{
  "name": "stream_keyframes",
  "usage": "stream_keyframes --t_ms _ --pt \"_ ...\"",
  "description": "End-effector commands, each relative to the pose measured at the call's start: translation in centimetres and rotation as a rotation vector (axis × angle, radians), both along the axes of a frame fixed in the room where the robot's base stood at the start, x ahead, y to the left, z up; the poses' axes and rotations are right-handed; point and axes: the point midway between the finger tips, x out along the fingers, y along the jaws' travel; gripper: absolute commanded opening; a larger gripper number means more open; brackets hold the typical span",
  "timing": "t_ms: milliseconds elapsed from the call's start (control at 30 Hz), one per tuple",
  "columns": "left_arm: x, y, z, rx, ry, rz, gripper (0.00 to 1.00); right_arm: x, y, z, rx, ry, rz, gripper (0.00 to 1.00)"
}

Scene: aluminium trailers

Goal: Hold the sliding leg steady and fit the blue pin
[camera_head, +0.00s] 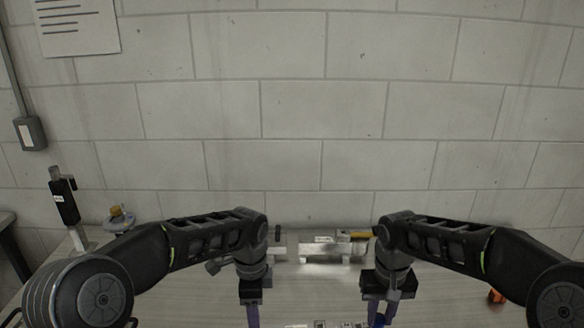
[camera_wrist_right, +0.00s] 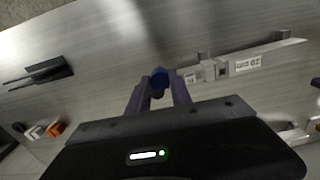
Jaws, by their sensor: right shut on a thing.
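My right gripper (camera_head: 378,318) points down over the bench and is shut on the blue pin (camera_head: 380,319). In the right wrist view the round blue end of the pin (camera_wrist_right: 159,76) shows between the fingertips (camera_wrist_right: 158,92). A long aluminium bar with white labels, which looks like the sliding leg (camera_wrist_right: 280,53), lies to the right of the pin in that view, apart from it. Only labelled bits of it show at the bottom edge of the head view. My left gripper (camera_head: 253,317) points down to the left; its fingertips are cut off, so its opening is unclear.
An aluminium block with a yellow part (camera_head: 330,248) stands at the back of the bench. A black tool (camera_head: 64,200) and a brass-topped part (camera_head: 120,219) stand at the left. An orange item (camera_head: 496,296) lies at the right. A block wall closes the back.

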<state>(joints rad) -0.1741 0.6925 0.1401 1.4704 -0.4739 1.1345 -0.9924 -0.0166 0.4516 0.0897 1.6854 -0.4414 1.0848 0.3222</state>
Motion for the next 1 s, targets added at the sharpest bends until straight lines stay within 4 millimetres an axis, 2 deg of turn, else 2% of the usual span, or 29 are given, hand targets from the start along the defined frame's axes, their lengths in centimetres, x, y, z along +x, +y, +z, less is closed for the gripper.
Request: stream_keyframes --t_ms 367,567,767,1000 --pt "-0.1 -0.2 0.0 -0.002 0.002 -0.001 0.62 0.0 0.0 0.0 0.000 0.000 0.000 0.00" --pt "0.0 -0.1 -0.8 -0.001 0.003 -0.001 0.62 0.0 0.0 0.0 0.000 0.000 0.000 0.00" --pt "-0.1 -0.1 -2.9 -0.001 0.005 -0.002 0.62 0.0 0.0 0.0 0.000 0.000 0.000 0.00" --pt "-0.1 -0.1 -6.6 -0.001 0.004 -0.001 0.62 0.0 0.0 0.0 0.000 0.000 0.000 0.00"
